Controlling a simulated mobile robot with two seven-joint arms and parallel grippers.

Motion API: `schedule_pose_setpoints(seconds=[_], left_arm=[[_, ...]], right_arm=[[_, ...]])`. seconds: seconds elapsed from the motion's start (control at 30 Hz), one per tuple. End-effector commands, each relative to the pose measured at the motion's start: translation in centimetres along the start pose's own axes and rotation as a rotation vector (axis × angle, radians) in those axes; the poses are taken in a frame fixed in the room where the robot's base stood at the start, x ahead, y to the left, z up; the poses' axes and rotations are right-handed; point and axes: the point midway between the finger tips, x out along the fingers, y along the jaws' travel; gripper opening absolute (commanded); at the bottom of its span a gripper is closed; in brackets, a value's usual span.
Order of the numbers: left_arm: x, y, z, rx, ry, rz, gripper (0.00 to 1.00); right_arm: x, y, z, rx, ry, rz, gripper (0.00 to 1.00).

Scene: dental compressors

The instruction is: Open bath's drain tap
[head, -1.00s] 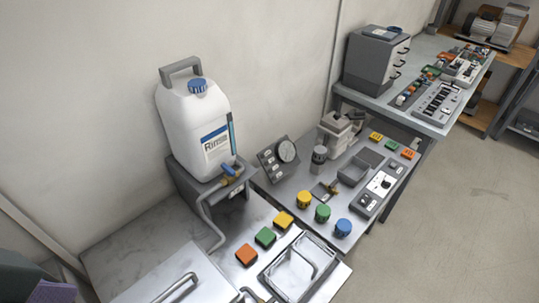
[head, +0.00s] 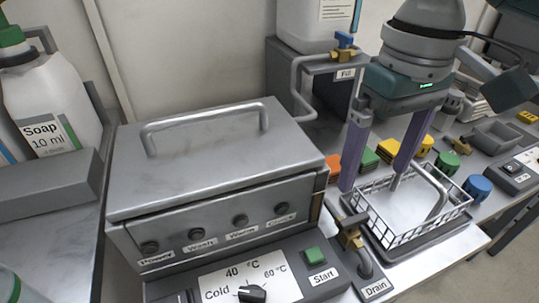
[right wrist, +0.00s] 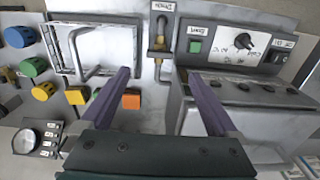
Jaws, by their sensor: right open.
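The bath (head: 215,165) is a grey metal box with a handled lid, in the middle of the head view. Its drain tap (head: 352,236) is a brass fitting with a dark handle at the bath's right front corner, above a "Drain" label (head: 376,288). The tap also shows in the right wrist view (right wrist: 158,48), beyond the fingertips. My right gripper (head: 378,178) is open and empty, its two purple fingers pointing down above and behind the tap, apart from it. In the right wrist view the gripper (right wrist: 165,75) has its fingers spread either side of the tap's line. My left gripper is out of view.
A wire basket (head: 415,215) stands right of the tap. A control panel (head: 262,280) with a knob and green Start button is in front of the bath. A blue-handled fill tap (head: 344,42) is behind. Soap (head: 50,105) stands left.

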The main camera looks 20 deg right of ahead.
Motion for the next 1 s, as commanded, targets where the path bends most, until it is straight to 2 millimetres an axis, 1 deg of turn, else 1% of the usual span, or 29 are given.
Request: schedule_pose_setpoints(seconds=[0.03, 0.17, 0.27, 0.5, 0.6, 0.77, 1.0], left_arm=[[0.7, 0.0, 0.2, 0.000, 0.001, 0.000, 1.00], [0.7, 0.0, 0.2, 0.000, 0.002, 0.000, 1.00], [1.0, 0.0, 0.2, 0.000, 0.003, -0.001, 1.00], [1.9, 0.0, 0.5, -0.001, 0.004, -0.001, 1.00], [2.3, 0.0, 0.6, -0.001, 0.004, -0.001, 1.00], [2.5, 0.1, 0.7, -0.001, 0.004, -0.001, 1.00], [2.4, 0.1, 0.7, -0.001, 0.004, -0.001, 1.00]], right_arm=[[0.5, 0.3, -0.1, 0.009, -0.001, 0.004, 0.95], [1.2, 0.4, -0.1, 0.016, -0.008, 0.004, 0.95], [2.8, 0.4, -0.1, 0.016, -0.008, 0.005, 0.95], [7.5, 0.4, 0.0, 0.014, -0.007, 0.005, 0.95], [8.9, 0.3, -0.1, 0.012, -0.005, 0.004, 0.95], [10.0, 0.4, -0.1, 0.012, -0.004, 0.005, 0.95], [10.1, 0.4, -0.1, 0.012, -0.003, 0.005, 0.95]])
